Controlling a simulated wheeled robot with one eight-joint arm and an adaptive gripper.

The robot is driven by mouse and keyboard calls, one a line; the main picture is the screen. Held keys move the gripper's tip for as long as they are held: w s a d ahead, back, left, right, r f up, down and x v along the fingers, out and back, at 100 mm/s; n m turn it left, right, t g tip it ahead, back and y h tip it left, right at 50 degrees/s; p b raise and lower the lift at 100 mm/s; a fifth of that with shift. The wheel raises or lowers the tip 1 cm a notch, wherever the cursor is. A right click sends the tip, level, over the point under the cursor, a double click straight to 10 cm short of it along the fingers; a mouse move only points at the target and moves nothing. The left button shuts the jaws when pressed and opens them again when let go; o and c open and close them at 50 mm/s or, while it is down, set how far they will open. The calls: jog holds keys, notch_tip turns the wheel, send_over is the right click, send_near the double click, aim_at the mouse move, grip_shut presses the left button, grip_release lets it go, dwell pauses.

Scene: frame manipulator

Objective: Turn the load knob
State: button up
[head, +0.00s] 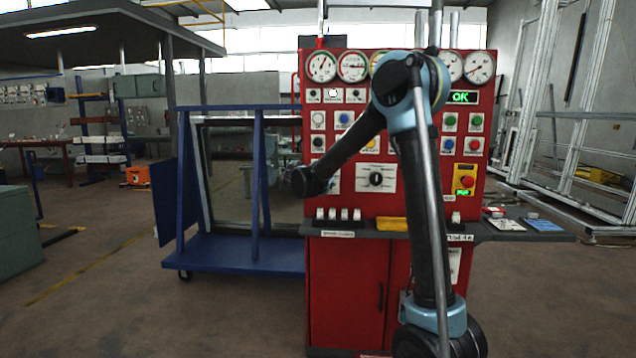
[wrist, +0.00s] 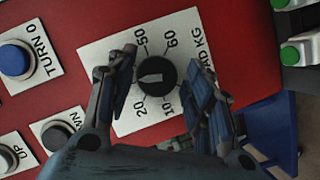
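The load knob (wrist: 155,77) is a round black knob on a white plate (wrist: 160,38) marked with numbers and "LOAD KG", on the red panel. Its pale pointer line lies toward the left finger in the wrist view, between the 20 and the 50. My gripper (wrist: 163,78) is open, one finger on each side of the knob, with a visible gap on both sides. In the head view my gripper (head: 305,182) is at the left edge of the red panel (head: 440,210). The knob is hidden there behind my arm; part of its white plate (head: 335,185) shows.
A blue button (wrist: 15,60) marked "TURN" and two grey buttons (wrist: 57,135) sit beside the plate. Green-and-white switches (wrist: 296,52) are at the wrist view's right edge. A blue cart (head: 225,254) stands left of the panel.

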jog(key=shift+r, duration=0.1)
jog(key=v, duration=1.2)
